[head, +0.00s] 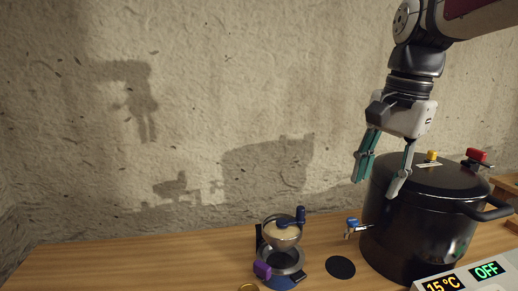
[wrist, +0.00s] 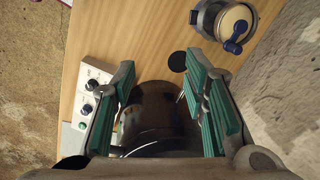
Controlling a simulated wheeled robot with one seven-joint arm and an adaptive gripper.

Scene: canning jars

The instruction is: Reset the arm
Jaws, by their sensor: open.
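My gripper (head: 380,188) is open and empty. In the head view it hangs in the air at the upper right, with its fingers pointing down in front of or above the left part of a large black pot (head: 405,235). In the wrist view the two green-padded fingers (wrist: 165,100) stand wide apart with nothing between them. The dark pot (wrist: 155,115) lies below and beyond them. Whether a fingertip touches the pot lid (head: 435,178) cannot be told, but none appears to grip it.
A small device with a beige bowl (head: 283,235) and blue crank stands left of the pot on the wooden counter (head: 130,262). A black disc (head: 340,267) lies between them. A control panel reading 15°C and OFF (head: 465,281) is at front right. The counter's left side is clear.

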